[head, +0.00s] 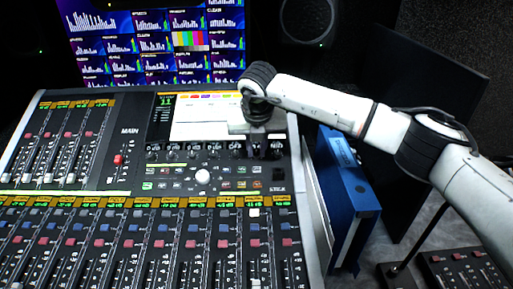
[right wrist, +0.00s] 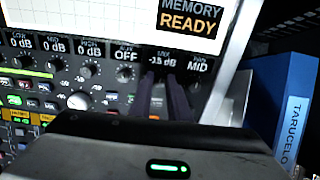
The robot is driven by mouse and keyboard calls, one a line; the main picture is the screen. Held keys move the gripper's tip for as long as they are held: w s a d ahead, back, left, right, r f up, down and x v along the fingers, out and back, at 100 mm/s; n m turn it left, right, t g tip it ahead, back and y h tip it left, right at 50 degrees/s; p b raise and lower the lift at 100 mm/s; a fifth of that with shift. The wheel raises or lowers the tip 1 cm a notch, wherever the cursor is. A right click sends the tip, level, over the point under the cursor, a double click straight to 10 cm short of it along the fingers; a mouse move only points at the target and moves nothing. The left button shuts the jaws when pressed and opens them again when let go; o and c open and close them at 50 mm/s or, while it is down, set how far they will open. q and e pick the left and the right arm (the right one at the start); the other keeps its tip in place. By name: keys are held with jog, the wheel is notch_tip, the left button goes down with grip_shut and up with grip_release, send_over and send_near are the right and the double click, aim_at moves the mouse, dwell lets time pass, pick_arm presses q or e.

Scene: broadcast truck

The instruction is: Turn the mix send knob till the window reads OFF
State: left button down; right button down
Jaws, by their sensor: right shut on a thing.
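The mixing console (head: 135,180) fills the left and middle of the head view. In the right wrist view, the window (right wrist: 162,61) above my fingertips reads about -15 dB; its small label looks like MIX. My right gripper (head: 257,148) comes down on the right end of the knob row. Its two dark fingers (right wrist: 162,92) are shut around the knob under that window, and they mostly hide it. The neighbouring window to the left (right wrist: 125,56) reads OFF, and the one to the right (right wrist: 198,67) reads MID. My left gripper is not in view.
Blue binders (head: 345,185) stand right of the console. A monitor wall (head: 155,45) and a speaker (head: 307,22) are behind. A small panel (head: 465,268) lies front right.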

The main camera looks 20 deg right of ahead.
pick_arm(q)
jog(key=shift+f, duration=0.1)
pick_arm(e)
jog(key=shift+n+b, duration=0.55)
jog(key=shift+n, duration=0.45)
jog(key=shift+n+b, duration=0.3)
jog(key=shift+n, duration=0.6)
jog(key=n, duration=0.2)
jog(key=shift+n+b, duration=0.3)
jog(key=shift+b, duration=0.05)
jog(key=n, duration=0.2)
jog(key=shift+a+n, duration=0.1)
jog(key=shift+n, duration=0.2)
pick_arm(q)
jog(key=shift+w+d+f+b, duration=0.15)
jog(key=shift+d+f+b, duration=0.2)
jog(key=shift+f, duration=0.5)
pick_arm(e)
jog(key=shift+n, duration=1.2)
jog(key=shift+n, duration=0.3)
jog(key=c, duration=1.7)
grip_release()
